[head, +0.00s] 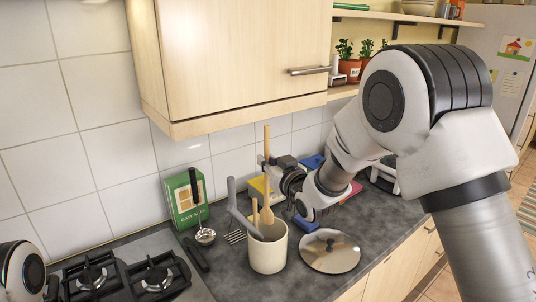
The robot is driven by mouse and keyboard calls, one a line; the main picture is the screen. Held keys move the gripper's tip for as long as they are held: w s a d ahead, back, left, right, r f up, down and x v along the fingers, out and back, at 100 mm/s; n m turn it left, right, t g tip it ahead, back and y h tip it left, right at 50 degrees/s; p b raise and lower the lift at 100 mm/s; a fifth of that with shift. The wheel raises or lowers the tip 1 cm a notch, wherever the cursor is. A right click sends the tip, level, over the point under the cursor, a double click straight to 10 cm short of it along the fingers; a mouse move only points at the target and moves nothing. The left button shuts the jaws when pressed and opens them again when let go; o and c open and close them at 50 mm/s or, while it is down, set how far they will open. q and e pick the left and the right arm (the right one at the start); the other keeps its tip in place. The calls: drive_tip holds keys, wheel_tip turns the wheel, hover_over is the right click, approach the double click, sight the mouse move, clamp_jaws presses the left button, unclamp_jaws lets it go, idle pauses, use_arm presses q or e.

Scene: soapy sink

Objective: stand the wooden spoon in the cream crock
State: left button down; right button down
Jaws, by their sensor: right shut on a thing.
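The cream crock (266,256) stands upright on the dark counter. A grey-handled utensil (238,208) and a short wooden handle (255,212) rise at its mouth. The wooden spoon (267,138) is upright, its handle up and its wider end down at the crock's mouth. I cannot tell how far the lower end is inside the rim. My right gripper (266,163) is shut on the spoon's handle, above and behind the crock. Only a rounded part of my left arm shows at the lower left; its gripper is out of view.
A round metal lid (330,252) lies right of the crock. The wall cupboard (235,60) overhangs the back of the counter.

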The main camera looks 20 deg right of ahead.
drive_tip(key=f, duration=0.1)
drive_tip(key=b, duration=0.3)
hover_over(268, 214)
drive_tip(key=f, duration=0.4)
drive_tip(key=shift+w+f, duration=0.2)
drive_tip(key=shift+w, duration=0.1)
wheel_tip(268, 214, down, 2)
drive_tip(key=shift+a+f+b, duration=0.15)
drive_tip(key=shift+f+b, duration=0.05)
drive_tip(key=shift+b, duration=1)
drive_tip(key=shift+f+b, duration=1.9)
drive_tip(key=shift+f, duration=0.6)
drive_tip(key=shift+f+b, duration=1.65)
drive_tip(key=shift+f, duration=0.15)
unclamp_jaws()
